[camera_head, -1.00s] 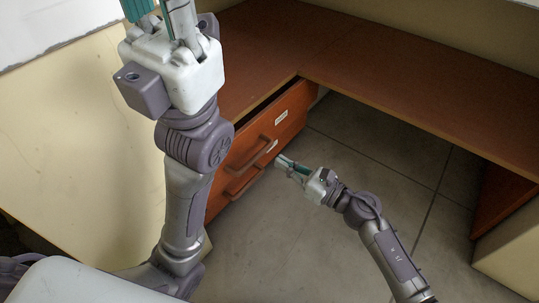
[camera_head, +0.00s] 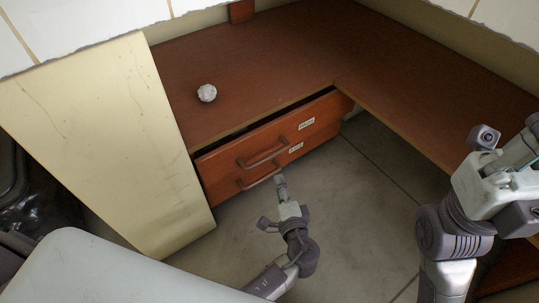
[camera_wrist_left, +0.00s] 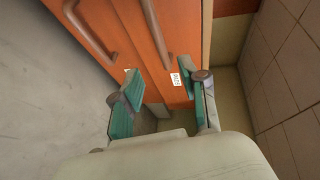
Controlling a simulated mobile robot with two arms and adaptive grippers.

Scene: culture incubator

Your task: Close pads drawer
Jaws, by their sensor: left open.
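Two stacked reddish-brown drawers with bar handles sit under the desk top. The upper drawer (camera_head: 240,160) stands slightly out, with a dark gap along its top edge. The lower drawer (camera_head: 228,188) is beneath it; whether it stands out is unclear. Each front has a small white label, too small to read. My left gripper (camera_head: 281,183) is in front of the drawers at about the lower handle's height in the head view. In the left wrist view its teal fingers (camera_wrist_left: 160,88) are apart and empty, with drawer fronts beyond. My right gripper (camera_head: 488,188) is partly cut off at the right edge.
The wooden L-shaped desk top (camera_head: 250,60) overhangs the drawers. A white crumpled ball (camera_head: 207,93) lies on it. A cream side panel (camera_head: 110,140) stands left of the drawers. Grey tiled floor (camera_head: 350,195) is clear before the drawers.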

